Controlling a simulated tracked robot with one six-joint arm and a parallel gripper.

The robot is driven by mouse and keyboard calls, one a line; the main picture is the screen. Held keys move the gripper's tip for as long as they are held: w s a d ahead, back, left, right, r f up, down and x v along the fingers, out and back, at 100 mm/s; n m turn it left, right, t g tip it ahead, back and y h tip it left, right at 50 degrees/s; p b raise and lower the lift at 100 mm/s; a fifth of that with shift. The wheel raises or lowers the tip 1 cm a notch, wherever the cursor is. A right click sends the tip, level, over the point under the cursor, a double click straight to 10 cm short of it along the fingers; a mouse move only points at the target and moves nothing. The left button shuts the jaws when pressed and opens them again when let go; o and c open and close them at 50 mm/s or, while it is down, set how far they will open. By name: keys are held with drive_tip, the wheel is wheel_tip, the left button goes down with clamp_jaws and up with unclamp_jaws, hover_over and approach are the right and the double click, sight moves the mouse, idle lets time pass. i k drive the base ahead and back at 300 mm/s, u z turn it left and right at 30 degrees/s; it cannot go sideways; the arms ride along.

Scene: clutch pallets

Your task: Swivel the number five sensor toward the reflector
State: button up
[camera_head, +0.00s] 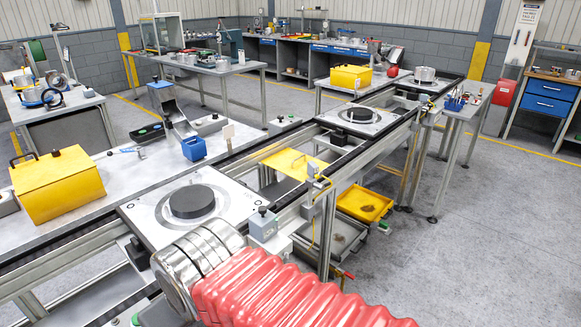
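Small sensor-like blocks sit along the conveyor rail. A grey one with a dark knob (263,224) is on the near rail, just right of the near pallet. A small bluish upright one (312,172) stands farther along the same rail. No number is readable on either, so I cannot tell which is number five. I cannot make out the reflector for certain; a small pale upright plate (228,132) stands on the far side of the line. My arm's red sleeve and metal wrist fill the bottom middle, close to the near pallet. My gripper's fingers do not show.
The near pallet (145,212) carries a dark round disc (192,201). Another pallet (380,127) with a dark disc is farther along. A yellow box (57,187) and a blue block (194,148) stand on the left bench. A yellow tray (364,204) sits below the conveyor. Floor at right is clear.

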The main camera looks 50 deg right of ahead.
sight(312, 168)
drive_tip(key=u, duration=0.9)
drive_tip(key=k, duration=1.35)
drive_tip(key=z, duration=0.9)
drive_tip(key=i, duration=0.9)
drive_tip(key=z, duration=0.1)
